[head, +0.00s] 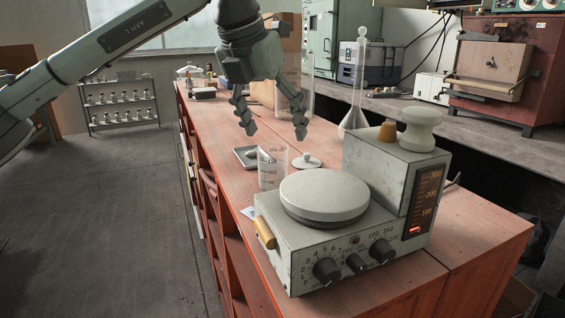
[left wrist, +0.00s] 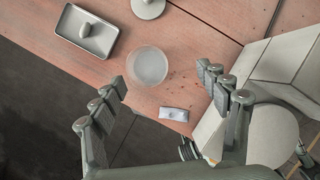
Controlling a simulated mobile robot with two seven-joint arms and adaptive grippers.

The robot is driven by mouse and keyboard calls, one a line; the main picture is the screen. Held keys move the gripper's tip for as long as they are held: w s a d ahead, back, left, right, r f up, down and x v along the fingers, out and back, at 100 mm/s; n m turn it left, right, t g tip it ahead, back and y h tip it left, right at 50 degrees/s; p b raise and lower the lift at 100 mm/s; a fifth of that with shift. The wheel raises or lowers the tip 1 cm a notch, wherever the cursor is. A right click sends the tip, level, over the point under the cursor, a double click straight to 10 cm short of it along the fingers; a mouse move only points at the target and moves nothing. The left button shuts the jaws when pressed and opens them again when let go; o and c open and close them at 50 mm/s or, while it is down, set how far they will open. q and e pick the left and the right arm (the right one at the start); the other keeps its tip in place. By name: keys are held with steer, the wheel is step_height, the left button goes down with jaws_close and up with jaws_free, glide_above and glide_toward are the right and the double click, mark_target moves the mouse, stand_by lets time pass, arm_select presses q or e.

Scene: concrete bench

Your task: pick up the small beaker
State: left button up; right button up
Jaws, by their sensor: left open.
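The small beaker (head: 270,176) is clear glass with printed markings. It stands upright on the red bench, just left of and behind the hotplate's round top. In the left wrist view the beaker (left wrist: 148,66) is seen from above as a round rim. My left gripper (head: 273,126) is open and empty, above the bench and higher than the beaker, pointing down. In the left wrist view its two fingers (left wrist: 160,82) are spread wide, with the beaker beyond and between the tips, not touching. My right gripper is not in view.
The hotplate (head: 345,255) stands close to the beaker. A small grey tray (head: 240,153) and a white lid (head: 306,162) lie behind it. A long-necked flask (head: 355,118) stands farther back. A small pale item (left wrist: 175,114) lies near the bench edge.

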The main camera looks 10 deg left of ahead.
mark_target(273, 157)
arm_select(q)
steer(key=shift+s+a+f+y, duration=0.1)
steer(key=shift+a+f+y, duration=0.15)
steer(key=shift+a+y, duration=0.2)
steer(key=shift+a+f, duration=0.15)
steer(key=shift+f, duration=0.25)
steer(key=p+x, duration=0.1)
steer(key=x, duration=0.5)
steer(key=shift+w+a+f, duration=0.1)
steer(key=shift+w+f, duration=0.2)
steer(key=shift+w, duration=0.05)
steer(key=c, duration=1.4)
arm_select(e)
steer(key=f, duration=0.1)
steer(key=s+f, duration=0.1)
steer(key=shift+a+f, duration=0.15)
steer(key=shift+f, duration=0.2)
arm_select(q)
steer(key=shift+o, duration=0.2)
